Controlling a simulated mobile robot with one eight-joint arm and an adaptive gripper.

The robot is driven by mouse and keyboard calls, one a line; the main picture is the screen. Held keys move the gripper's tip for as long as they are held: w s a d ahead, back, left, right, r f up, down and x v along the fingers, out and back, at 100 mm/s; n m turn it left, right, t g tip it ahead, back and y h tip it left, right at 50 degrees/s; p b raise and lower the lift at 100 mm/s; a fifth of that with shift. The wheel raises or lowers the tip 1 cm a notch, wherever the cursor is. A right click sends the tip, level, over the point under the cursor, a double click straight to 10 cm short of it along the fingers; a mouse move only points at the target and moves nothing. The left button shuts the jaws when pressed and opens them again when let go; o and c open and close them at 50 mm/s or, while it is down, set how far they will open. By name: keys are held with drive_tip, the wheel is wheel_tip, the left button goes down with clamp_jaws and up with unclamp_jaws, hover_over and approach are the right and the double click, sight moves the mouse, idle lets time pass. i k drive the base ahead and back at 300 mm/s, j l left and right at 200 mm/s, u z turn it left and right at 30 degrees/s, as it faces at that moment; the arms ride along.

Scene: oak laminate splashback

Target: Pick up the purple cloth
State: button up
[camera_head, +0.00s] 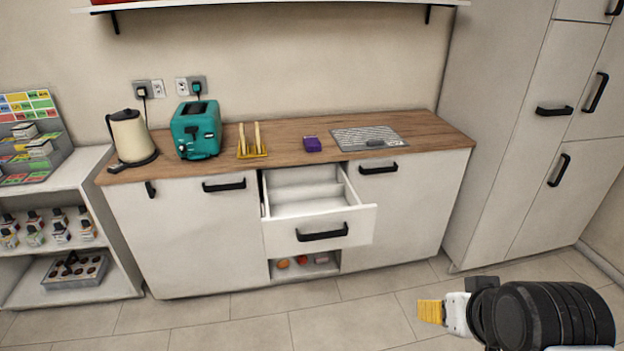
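The purple cloth (312,144) is a small, dark purple folded block on the wooden countertop (235,180). It lies between a yellow rack and a grey patterned mat, behind the open drawer. My gripper (430,311) is at the lower right, low in front of the cabinets and well apart from the cloth. Its yellow fingers point left and appear as one piece from this side, so I cannot tell how far apart they are. No object shows at the fingertips.
An open white drawer (320,228) juts out below the cloth and looks empty. A yellow rack (252,150), teal toaster (196,130) and cream kettle (130,138) stand left of the cloth. A grey mat (350,138) lies to its right. The floor in front is clear.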

sight(312, 143)
drive_tip(key=i+j, duration=0.2)
drive_tip(key=i, duration=0.4)
drive_tip(key=i+j, duration=0.15)
drive_tip(key=i, duration=0.5)
drive_tip(key=i+j, duration=0.2)
drive_tip(key=i, duration=0.4)
